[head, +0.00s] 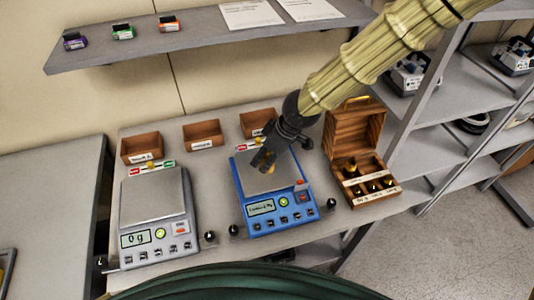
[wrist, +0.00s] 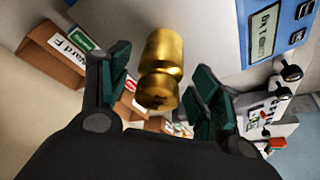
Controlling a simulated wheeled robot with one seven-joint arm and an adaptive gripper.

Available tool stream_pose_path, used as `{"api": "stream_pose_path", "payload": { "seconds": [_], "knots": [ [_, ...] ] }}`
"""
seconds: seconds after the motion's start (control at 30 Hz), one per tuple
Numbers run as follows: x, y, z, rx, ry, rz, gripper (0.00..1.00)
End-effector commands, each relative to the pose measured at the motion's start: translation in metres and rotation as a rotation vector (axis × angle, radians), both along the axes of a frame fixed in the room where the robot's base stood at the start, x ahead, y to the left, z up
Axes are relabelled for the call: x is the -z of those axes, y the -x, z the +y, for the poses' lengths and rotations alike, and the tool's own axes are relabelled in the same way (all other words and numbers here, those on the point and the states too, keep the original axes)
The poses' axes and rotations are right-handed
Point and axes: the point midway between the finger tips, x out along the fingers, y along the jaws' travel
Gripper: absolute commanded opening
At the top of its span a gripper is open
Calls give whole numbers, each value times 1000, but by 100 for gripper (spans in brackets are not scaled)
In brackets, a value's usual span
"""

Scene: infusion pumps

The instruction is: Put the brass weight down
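The brass weight (wrist: 163,58) stands between my gripper's two fingers in the wrist view, its knob toward the gripper and its base toward the grey pan. In the head view only a small gold bit of it (head: 270,169) shows beside the fingers. My gripper (head: 266,163) is low over the pan of the blue scale (head: 272,214). In the wrist view the green-padded fingers (wrist: 163,96) are spread, with a narrow gap on each side of the weight.
A grey scale (head: 158,224) reading 0 g stands at left. An open wooden box (head: 340,136) with several brass weights is close on the right. Small brown bins (head: 141,147) line the back below a shelf (head: 205,32). Dark knobs stand along the front.

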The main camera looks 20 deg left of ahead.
Motion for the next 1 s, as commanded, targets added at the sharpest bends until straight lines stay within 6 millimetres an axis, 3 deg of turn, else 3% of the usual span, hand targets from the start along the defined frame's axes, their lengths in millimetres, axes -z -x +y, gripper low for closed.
{"api": "stream_pose_path", "payload": {
  "seconds": [0.37,1.0],
  "knots": [
    [-6,0,-2,1,0,-1,64],
    [-88,6,-35,2,-2,-1,64]
  ]
}}
